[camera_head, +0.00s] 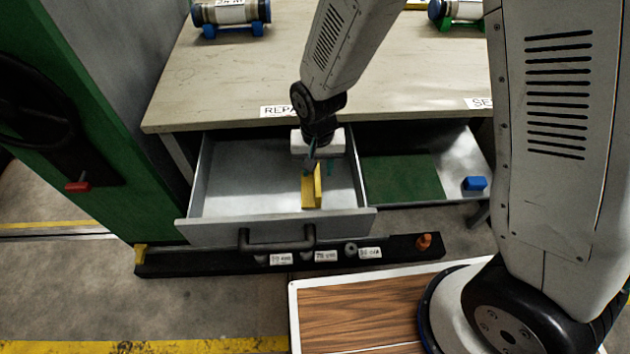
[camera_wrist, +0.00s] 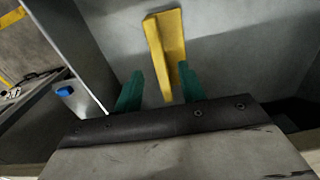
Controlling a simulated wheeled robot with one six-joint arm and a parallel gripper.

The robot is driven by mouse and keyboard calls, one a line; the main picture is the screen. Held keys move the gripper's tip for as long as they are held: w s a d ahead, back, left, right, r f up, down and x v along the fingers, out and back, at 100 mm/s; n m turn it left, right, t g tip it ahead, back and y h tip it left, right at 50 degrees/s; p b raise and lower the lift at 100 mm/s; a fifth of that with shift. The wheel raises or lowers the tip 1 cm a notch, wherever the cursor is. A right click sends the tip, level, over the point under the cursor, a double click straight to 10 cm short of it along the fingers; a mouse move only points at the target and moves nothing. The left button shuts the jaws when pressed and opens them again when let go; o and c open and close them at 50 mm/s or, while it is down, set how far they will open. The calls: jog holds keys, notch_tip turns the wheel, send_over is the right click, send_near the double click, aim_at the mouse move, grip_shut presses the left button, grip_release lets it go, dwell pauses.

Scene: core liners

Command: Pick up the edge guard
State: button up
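The edge guard (camera_head: 311,188) is a yellow angled strip lying in the open grey drawer (camera_head: 240,192), right of the drawer's middle. It also shows in the wrist view, where the edge guard (camera_wrist: 167,45) runs away from the fingers. My gripper (camera_head: 315,166) is over the drawer, just above the guard's far end. In the wrist view my gripper (camera_wrist: 160,88) has its two green fingers apart, with the near end of the guard between or just beyond them. I cannot tell whether the fingers touch it. Nothing is held.
A workbench top (camera_head: 330,80) overhangs behind. A green mat (camera_head: 402,178) and a blue block (camera_head: 474,183) lie on the shelf to the right. A black rail (camera_head: 210,262) runs in front.

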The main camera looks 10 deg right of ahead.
aim_at(317, 177)
notch_tip(317, 177, down, 5)
jog(key=shift+r, duration=0.1)
grip_shut()
dwell(0.3)
